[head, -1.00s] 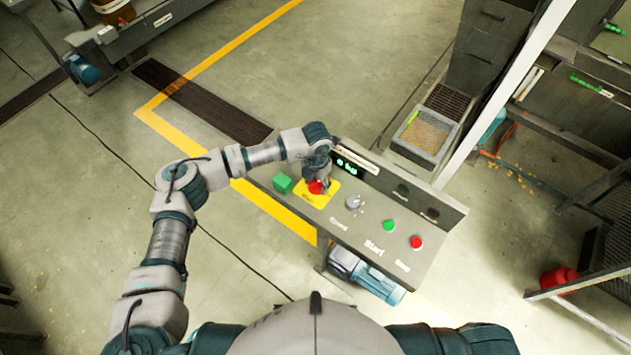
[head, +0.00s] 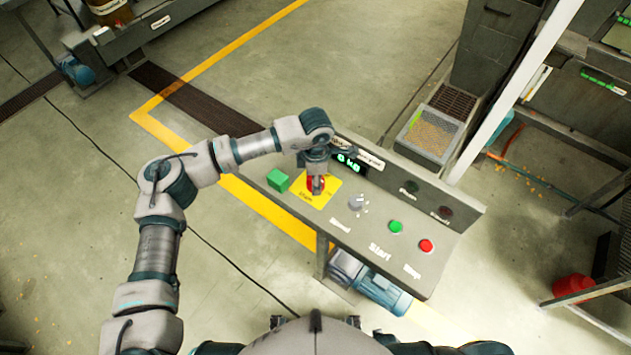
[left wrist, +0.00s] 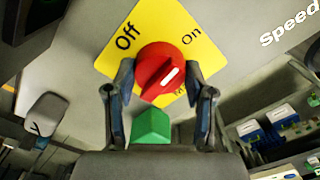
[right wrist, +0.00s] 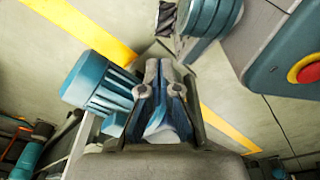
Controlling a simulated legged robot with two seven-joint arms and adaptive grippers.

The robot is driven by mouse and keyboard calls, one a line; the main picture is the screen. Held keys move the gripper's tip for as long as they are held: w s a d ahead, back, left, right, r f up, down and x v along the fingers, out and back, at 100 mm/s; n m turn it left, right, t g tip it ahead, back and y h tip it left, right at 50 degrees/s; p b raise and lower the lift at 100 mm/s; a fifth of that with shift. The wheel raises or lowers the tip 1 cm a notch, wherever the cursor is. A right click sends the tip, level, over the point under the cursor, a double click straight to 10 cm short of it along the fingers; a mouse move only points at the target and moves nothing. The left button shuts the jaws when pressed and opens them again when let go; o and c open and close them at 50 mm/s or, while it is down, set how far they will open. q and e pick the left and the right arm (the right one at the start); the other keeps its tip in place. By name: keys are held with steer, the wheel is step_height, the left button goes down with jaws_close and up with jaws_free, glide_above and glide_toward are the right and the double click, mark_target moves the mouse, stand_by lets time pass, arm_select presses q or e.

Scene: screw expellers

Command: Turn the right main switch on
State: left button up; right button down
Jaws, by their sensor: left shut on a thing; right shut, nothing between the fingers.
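The main switch is a red knob (left wrist: 160,72) with a white mark on a yellow plate (left wrist: 146,22) lettered Off and On. In the left wrist view its white mark slants up to the right. My left gripper (left wrist: 165,88) is shut on the knob, one finger on each side. The head view shows the left gripper (head: 316,184) pointing down over the red knob (head: 312,185), partly hiding it. My right gripper (right wrist: 161,72) is shut and empty in the right wrist view, away from the panel top.
The panel (head: 335,230) also bears a green block (head: 278,180), a grey speed knob (head: 355,203), a green start button (head: 395,227) and a red stop button (head: 426,246). A lit display (head: 348,160) stands behind. A blue motor (head: 370,285) sits below.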

arm_select(q)
steer(key=m+b, duration=0.2)
steer(key=m, duration=0.1)
steer(key=shift+w+f+m, duration=0.1)
steer(key=shift+m, duration=0.2)
steer(key=m+b, duration=0.2)
steer(key=m, duration=0.1)
steer(key=shift+m, duration=0.3)
steer(key=shift+m+b, duration=0.35)
steer(key=shift+m, duration=0.25)
arm_select(e)
steer(key=w+a+r, duration=0.1)
steer(key=w+r, duration=0.6)
steer(key=r, duration=0.4)
steer(key=shift+w+a+t, duration=0.15)
steer(key=shift+w+t, duration=0.15)
steer(key=shift+w, duration=0.1)
arm_select(q)
steer(key=o, duration=1.2)
arm_select(e)
steer(key=shift+w+f, duration=0.1)
steer(key=shift+w, duration=0.05)
arm_select(q)
steer(key=shift+d+r, duration=0.1)
steer(key=shift+r, duration=0.1)
step_height(320, 180, up, 12)
steer(key=shift+f, duration=0.2)
